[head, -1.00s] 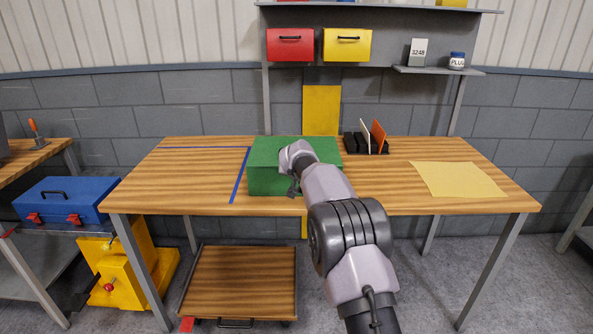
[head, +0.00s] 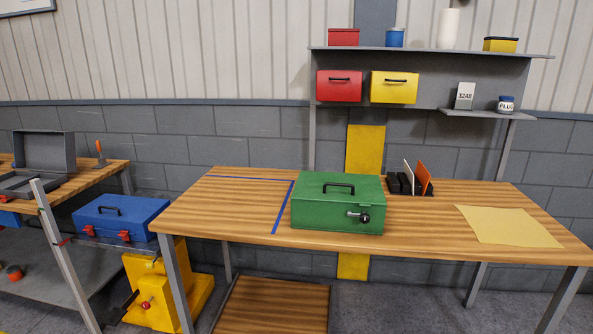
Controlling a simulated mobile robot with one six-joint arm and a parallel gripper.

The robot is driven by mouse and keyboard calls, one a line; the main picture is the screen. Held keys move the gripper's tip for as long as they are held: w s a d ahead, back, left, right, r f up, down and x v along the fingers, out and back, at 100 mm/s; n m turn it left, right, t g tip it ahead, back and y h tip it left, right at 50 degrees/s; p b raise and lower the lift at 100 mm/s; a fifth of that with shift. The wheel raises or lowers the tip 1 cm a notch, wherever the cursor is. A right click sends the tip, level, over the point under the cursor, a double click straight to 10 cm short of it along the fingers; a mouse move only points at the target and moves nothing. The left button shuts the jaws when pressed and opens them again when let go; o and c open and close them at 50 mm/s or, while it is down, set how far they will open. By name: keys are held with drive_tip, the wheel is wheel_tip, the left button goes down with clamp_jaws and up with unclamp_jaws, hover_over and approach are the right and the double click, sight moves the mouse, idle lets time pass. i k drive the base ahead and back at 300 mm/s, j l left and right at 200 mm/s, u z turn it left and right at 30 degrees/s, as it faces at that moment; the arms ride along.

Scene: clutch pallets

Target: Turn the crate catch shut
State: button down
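A green crate (head: 318,212) with a black handle on its lid stands on the wooden workbench, just right of the blue tape line. Its lid looks closed. The catch (head: 360,216), a dark knob on a light metal plate, is on the crate's front face near the right end. The knob sits at the right of the plate; whether the catch is turned shut I cannot tell. My gripper and arm do not show in the head view now.
The wooden workbench (head: 250,221) has blue tape at its left and a yellow sheet (head: 508,226) at its right. A black rack (head: 400,183) with upright cards stands behind the crate. A blue toolbox (head: 120,220) sits left of the bench. The bench top before the rack's right side is clear.

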sight(364, 217)
drive_tip(key=i+j, duration=0.4)
drive_tip(key=j, duration=0.15)
drive_tip(key=i+j+u, duration=0.1)
drive_tip(key=i+j, duration=0.35)
drive_tip(key=j, duration=0.1)
